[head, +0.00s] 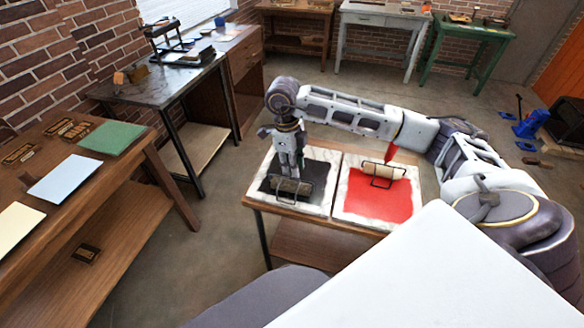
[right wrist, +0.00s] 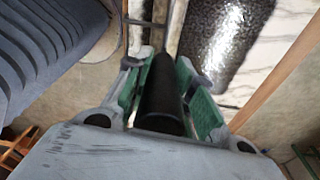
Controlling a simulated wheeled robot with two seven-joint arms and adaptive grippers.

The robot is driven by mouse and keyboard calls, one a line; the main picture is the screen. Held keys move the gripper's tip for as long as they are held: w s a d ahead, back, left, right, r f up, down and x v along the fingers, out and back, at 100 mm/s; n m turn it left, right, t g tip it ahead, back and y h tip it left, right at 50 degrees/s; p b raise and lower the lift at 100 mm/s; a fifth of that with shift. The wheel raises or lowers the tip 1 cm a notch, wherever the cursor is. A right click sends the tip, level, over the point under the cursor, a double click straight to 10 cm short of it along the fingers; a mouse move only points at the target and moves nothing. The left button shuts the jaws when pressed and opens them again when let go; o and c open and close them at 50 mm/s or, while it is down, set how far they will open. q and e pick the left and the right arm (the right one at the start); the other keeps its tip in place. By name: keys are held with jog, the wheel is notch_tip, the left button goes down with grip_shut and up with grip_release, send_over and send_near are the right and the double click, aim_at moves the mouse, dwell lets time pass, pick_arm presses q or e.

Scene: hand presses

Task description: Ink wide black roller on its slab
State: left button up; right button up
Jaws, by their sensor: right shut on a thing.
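My right gripper (head: 291,165) is above the black-inked slab, pointing down. In the right wrist view, its green-padded fingers (right wrist: 168,95) are shut on the black handle (right wrist: 162,100) of the wide black roller. The roller's cylinder (head: 290,186) shows grey-brown in its wire frame, low over the black ink patch (head: 318,172). I cannot tell whether it touches the ink. The white marble slab (head: 285,205) surrounds the patch; glossy, speckled black ink (right wrist: 228,38) also shows in the right wrist view. My left gripper is not in view.
A second marble slab holds red ink (head: 375,206) and a roller (head: 383,171) with a red handle, right beside the black slab. A wooden table (head: 110,195) with coloured sheets stands left. A bench with a press (head: 168,45) is behind it. Floor between is clear.

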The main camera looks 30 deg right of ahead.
jog(key=shift+w+d+b, duration=0.35)
jog(key=shift+w+d, duration=0.4)
jog(key=shift+d, duration=0.15)
jog(key=shift+w, duration=0.1)
jog(key=shift+w+d+b, duration=0.4)
jog(key=shift+w+d, duration=0.75)
jog(key=shift+d, duration=0.3)
